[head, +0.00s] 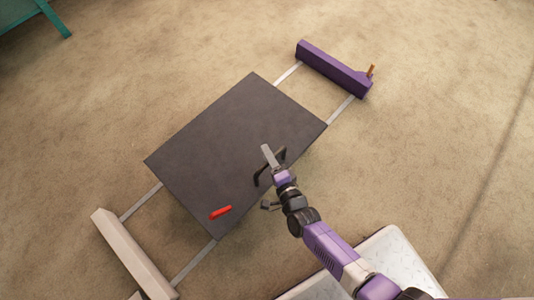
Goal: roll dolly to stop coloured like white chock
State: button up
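The dolly is a flat dark grey platform (225,150) lying across two pale rails (190,265). A purple stop (333,69) crosses the rails at the upper right. An off-white stop (132,254) crosses them at the lower left. Bare rail shows between the dolly and each stop. I cannot make out a separate white chock; a pale piece (136,296) beside the off-white stop is cut off by the bottom edge. My gripper (268,172) is over the dolly's right-hand side, by a dark bar. Whether it touches or grips the bar is unclear.
A small red object (220,212) lies on the dolly near its lower corner. A short orange peg (371,70) stands at the purple stop's right end. A teal piece of furniture (40,12) is at the top left.

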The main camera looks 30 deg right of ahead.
jog(key=shift+w+f, duration=0.15)
jog(key=shift+w, duration=0.5)
grip_shut()
dwell(1.0)
